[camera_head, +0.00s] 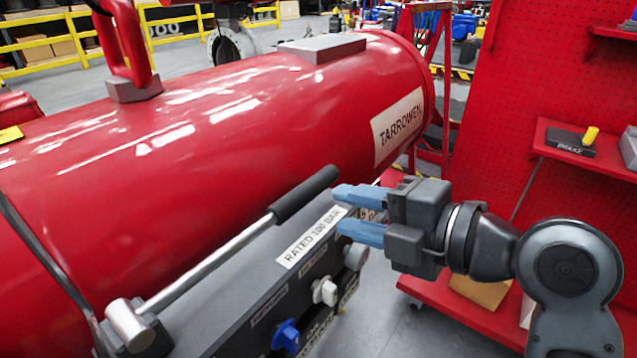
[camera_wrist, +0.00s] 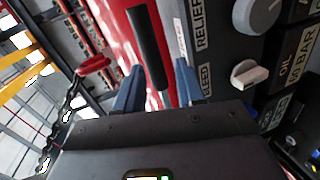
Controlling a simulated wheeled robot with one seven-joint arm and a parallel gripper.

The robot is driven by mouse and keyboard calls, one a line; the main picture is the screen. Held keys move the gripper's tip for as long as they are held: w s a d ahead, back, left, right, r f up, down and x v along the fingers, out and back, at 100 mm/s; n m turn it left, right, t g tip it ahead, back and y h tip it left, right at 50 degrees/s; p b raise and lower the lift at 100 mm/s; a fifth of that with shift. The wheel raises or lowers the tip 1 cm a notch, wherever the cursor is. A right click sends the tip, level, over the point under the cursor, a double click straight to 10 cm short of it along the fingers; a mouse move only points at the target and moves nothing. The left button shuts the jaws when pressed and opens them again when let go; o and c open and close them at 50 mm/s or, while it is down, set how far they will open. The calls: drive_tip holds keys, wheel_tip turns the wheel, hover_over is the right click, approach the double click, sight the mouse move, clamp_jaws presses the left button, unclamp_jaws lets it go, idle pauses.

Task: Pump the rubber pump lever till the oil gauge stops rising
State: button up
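The pump lever is a silver rod with a black rubber grip (camera_head: 305,194), slanting up to the right from a pivot (camera_head: 130,322) on the grey panel box. In the wrist view the black grip (camera_wrist: 148,48) lies ahead of my gripper, in line with the gap between the fingers. My gripper (camera_head: 345,211) has blue fingers spread apart, just right of and below the grip's upper end, with nothing between them. The fingers also show in the wrist view (camera_wrist: 158,88).
A large red tank (camera_head: 230,110) lies behind the lever. The panel box carries a white knob (camera_head: 325,291), a blue knob (camera_head: 286,335) and a grey round knob (camera_head: 356,256) close below my gripper. A red shelf rack (camera_head: 560,90) stands at the right.

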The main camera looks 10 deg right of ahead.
sight(314, 194)
drive_tip(key=shift+n, duration=0.5)
drive_tip(key=shift+r+p+x, duration=0.2)
drive_tip(key=shift+x, duration=1.15)
drive_tip(key=shift+r+p+x, duration=0.25)
drive_tip(key=shift+x, duration=1.1)
drive_tip(key=shift+r+p+x, duration=0.2)
drive_tip(key=shift+x, duration=1.15)
drive_tip(key=shift+w+a, duration=0.15)
drive_tip(key=shift+c, duration=0.4)
clamp_jaws()
